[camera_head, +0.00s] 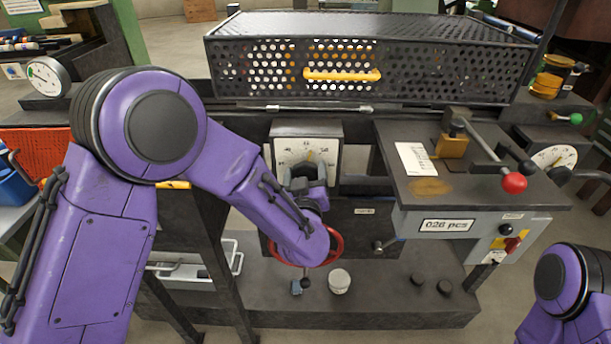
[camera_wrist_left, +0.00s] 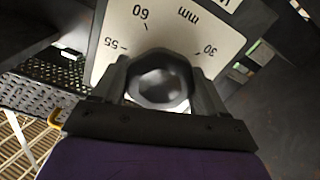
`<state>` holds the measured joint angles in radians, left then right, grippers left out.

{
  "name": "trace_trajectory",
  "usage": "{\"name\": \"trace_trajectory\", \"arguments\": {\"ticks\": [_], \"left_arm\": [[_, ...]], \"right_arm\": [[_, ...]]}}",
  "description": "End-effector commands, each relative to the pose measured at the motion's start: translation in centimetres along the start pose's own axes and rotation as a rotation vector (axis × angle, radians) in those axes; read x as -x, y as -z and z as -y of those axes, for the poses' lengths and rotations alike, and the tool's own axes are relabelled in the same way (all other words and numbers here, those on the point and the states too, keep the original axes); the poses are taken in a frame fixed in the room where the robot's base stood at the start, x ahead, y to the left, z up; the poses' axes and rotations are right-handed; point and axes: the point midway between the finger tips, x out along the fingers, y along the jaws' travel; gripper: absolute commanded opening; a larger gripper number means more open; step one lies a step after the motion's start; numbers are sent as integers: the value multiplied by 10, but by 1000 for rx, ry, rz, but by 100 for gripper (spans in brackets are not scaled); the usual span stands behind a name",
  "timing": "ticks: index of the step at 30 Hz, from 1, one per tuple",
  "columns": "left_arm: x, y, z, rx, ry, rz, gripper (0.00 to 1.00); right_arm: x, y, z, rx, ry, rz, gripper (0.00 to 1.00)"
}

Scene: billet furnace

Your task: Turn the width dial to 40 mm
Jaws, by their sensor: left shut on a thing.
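The width dial is a white plate (camera_head: 292,150) with black scale marks, on a dark block at the middle of the head view. In the left wrist view the dial plate (camera_wrist_left: 120,38) shows 60, 55, 30 and "mm". Its dark faceted knob (camera_wrist_left: 160,82) sits between my left fingers. My left gripper (camera_head: 308,174) is shut on the knob, one finger on each side, and hides the lower part of the dial. I cannot read the setting. My right arm shows at the lower right; its gripper is out of the picture.
A red handwheel (camera_head: 335,245) lies just below the dial, partly behind my left arm. A perforated cover (camera_head: 450,65) with a yellow handle is above. A panel reading "026 pcs" (camera_head: 447,225) and a red-knobbed lever (camera_head: 514,183) are at right. A white round pot (camera_head: 339,281) stands below.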

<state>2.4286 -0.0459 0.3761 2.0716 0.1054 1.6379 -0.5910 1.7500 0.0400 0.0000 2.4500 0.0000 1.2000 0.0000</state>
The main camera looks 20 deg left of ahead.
Motion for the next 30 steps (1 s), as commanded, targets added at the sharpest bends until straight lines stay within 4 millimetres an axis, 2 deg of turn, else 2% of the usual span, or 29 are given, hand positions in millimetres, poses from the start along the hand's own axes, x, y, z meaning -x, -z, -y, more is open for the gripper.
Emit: {"name": "trace_trajectory", "arguments": {"ticks": [21, 30], "left_arm": [[0, -2, 2, 679, 1, -2, 42], [0, -2, 1, 904, 1, -2, 42]], "right_arm": [[-27, -11, 2, 0, 0, 0, 43], [-38, -16, 4, 0, 0, 0, 43]]}}
